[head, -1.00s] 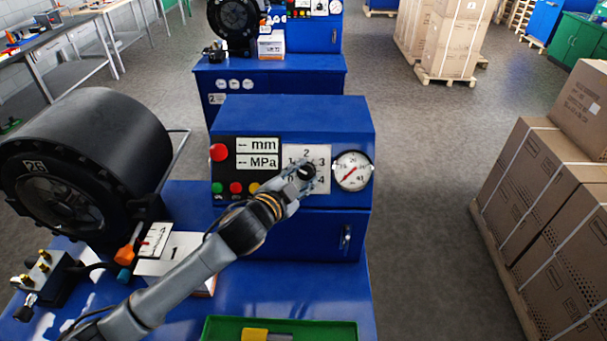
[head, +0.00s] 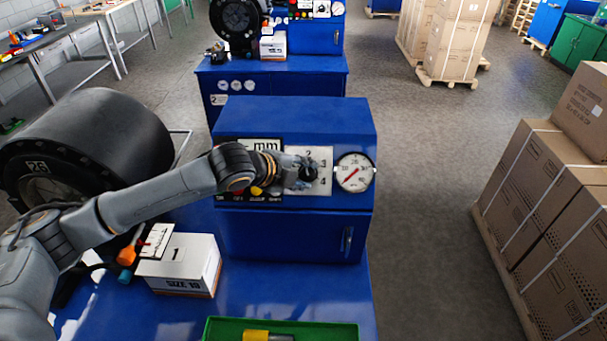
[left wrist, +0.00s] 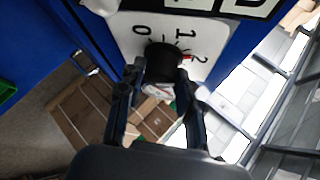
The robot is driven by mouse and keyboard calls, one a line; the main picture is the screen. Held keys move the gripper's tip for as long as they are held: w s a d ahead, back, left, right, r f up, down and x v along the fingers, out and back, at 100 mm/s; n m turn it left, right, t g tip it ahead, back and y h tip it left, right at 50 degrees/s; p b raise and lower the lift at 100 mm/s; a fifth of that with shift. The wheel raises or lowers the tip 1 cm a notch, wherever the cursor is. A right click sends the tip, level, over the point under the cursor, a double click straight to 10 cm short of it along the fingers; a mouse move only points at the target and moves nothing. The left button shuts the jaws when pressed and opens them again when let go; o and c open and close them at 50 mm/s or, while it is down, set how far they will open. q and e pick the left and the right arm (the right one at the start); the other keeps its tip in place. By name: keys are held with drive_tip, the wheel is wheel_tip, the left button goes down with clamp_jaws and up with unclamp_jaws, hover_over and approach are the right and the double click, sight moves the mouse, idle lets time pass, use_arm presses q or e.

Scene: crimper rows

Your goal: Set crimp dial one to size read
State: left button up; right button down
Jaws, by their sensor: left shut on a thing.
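The black crimp dial (head: 309,171) sits on a white number panel (head: 325,157) on the front of the blue control cabinet. My left gripper (head: 301,177) is at the dial. In the left wrist view its two fingers (left wrist: 161,76) are shut on either side of the black dial (left wrist: 163,54). A red mark shows at the dial's edge near the 2. My right gripper is not in view.
A pressure gauge (head: 354,173) is right of the dial; the mm display and buttons are partly behind my arm. The black crimper (head: 85,140) is at left. A green tray (head: 225,328) lies in front. Strapped cartons (head: 545,215) stand at right, across open floor.

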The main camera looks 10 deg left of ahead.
use_arm(q)
drive_tip(key=shift+w+m+g+y, duration=0.1)
drive_tip(key=shift+m+g+y, duration=0.3)
drive_tip(key=shift+m, duration=0.6)
drive_tip(key=o, duration=1.1)
drive_tip(key=shift+o, duration=0.3)
drive_tip(key=shift+w+d, duration=0.1)
drive_tip(key=v, duration=1.2)
drive_tip(key=shift+w, duration=0.2)
